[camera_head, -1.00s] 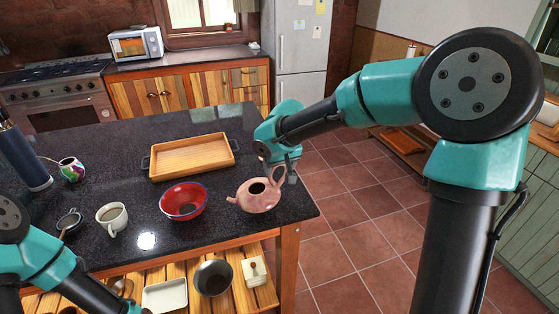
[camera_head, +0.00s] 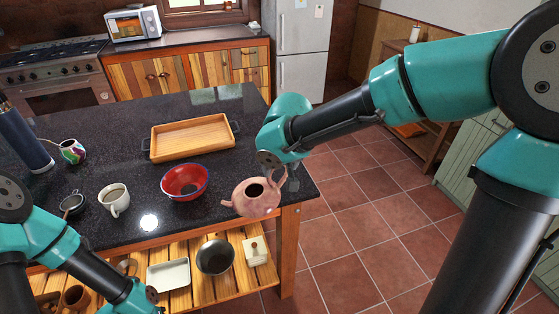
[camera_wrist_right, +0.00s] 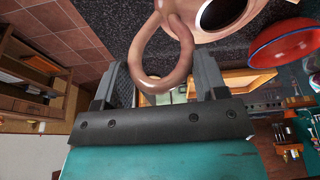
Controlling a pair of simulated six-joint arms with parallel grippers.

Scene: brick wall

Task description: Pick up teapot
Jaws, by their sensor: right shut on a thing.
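The pink teapot (camera_head: 254,202) is at the near right corner of the dark worktop (camera_head: 225,110), its opening facing up and its looped handle to the right. I cannot tell whether its base touches the worktop. My right gripper (camera_head: 288,183) is shut on the handle; the head view mostly hides the fingers behind the handle and wrist. In the right wrist view, the handle loop (camera_wrist_right: 160,75) lies between the two fingers of this gripper (camera_wrist_right: 155,80), with the teapot's dark opening above right. My left arm enters at lower left, its jaws out of view.
A red bowl (camera_head: 186,182) stands just left of the teapot. A wooden tray (camera_head: 192,151) lies behind it. A white mug (camera_head: 114,200), a small dark-rimmed cup (camera_head: 72,204), a patterned cup (camera_head: 72,151) and a blue bottle (camera_head: 25,140) stand further left. A slatted shelf lies below.

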